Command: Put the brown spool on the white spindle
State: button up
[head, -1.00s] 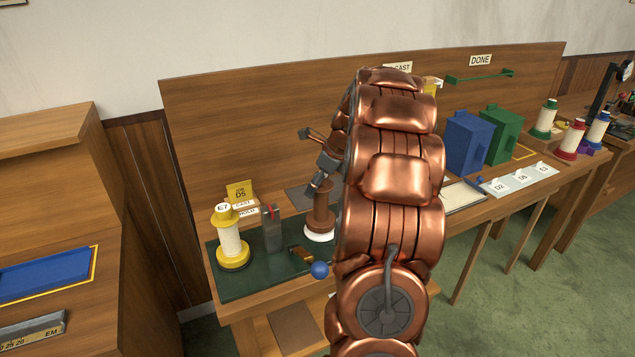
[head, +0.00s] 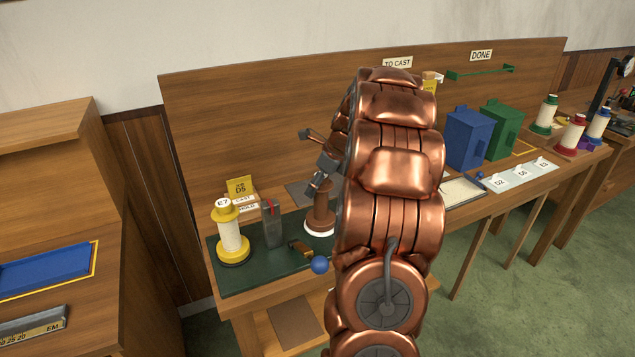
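The brown spool (head: 319,206) stands upright on the bench, left of my copper arm. A white round base (head: 320,230) shows directly under it. I cannot tell whether this is the white spindle's foot, and no bare spindle post is visible. My gripper (head: 320,183) is at the top of the brown spool, with its grey fingers pointing down. The fingers overlap the spool's top in this view. I cannot tell whether they grip it or are open.
A yellow spool (head: 231,241) labelled E7 stands on the green mat (head: 270,277). A grey block (head: 271,228) and a blue ball (head: 319,265) are near. Blue (head: 467,140) and green (head: 503,128) boxes stand right of my arm, which hides the bench's middle.

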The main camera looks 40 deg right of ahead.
jog(key=shift+f, duration=0.15)
jog(key=o, duration=1.7)
jog(key=shift+r+p, duration=2.4)
jog(key=shift+r, duration=0.65)
